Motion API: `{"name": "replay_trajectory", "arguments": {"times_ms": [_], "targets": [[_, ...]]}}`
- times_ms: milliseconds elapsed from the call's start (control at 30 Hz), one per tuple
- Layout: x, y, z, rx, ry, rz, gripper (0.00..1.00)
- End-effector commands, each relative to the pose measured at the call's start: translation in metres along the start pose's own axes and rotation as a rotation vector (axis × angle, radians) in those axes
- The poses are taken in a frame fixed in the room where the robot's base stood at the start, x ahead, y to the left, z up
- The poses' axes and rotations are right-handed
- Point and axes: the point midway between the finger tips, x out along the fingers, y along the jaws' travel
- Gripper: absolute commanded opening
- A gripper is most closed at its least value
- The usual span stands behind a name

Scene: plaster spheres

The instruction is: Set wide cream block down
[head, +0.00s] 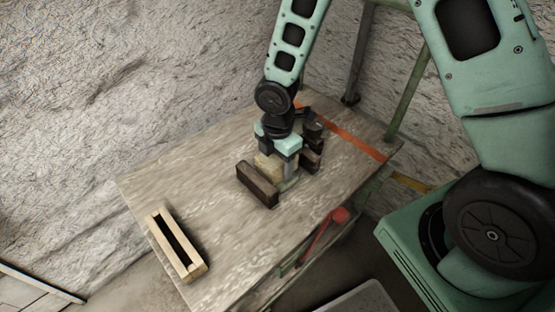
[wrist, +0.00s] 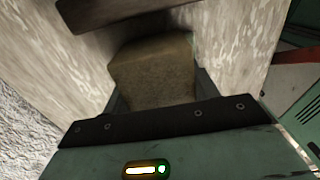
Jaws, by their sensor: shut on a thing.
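The wide cream block (head: 265,165) is between the fingers of my gripper (head: 278,168), low over the wooden table (head: 215,195). It also shows in the wrist view (wrist: 153,75), filling the space between the fingers of my gripper (wrist: 155,90). My gripper is shut on it. A dark brown block (head: 257,187) stands just in front of the cream block in the head view, and its dark side (wrist: 145,12) crosses the top of the wrist view. I cannot tell whether the cream block touches the table, because its underside is hidden.
Other dark blocks (head: 312,158) stand close to the right of my gripper. A pale wooden frame with a dark slot (head: 166,238) lies near the table's left edge. An orange strip (head: 350,140) crosses the far right of the table. The left middle of the table is clear.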

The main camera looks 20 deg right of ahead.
Motion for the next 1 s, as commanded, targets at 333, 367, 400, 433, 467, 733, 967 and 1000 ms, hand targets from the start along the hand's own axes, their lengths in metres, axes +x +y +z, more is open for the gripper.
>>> {"name": "replay_trajectory", "arguments": {"times_ms": [333, 367, 400, 433, 467, 733, 967, 1000], "targets": [[0.0059, 0.0006, -0.0001, -0.001, 0.0, 0.002, 0.08], [0.0064, 0.0006, -0.0001, -0.001, 0.0, 0.002, 0.08], [0.0071, 0.0006, -0.0001, -0.001, 0.0, 0.001, 0.08], [0.007, 0.0006, -0.0001, -0.001, 0.0, 0.002, 0.62], [0.0066, 0.0006, -0.0001, -0.001, 0.0, 0.002, 0.7], [0.0076, -0.0004, 0.0, 0.0, 0.0, -0.001, 0.84], [0.0075, -0.0003, 0.0, 0.0, 0.0, -0.001, 0.84], [0.0074, -0.0002, 0.0, 0.0, 0.0, -0.001, 0.84]]}}
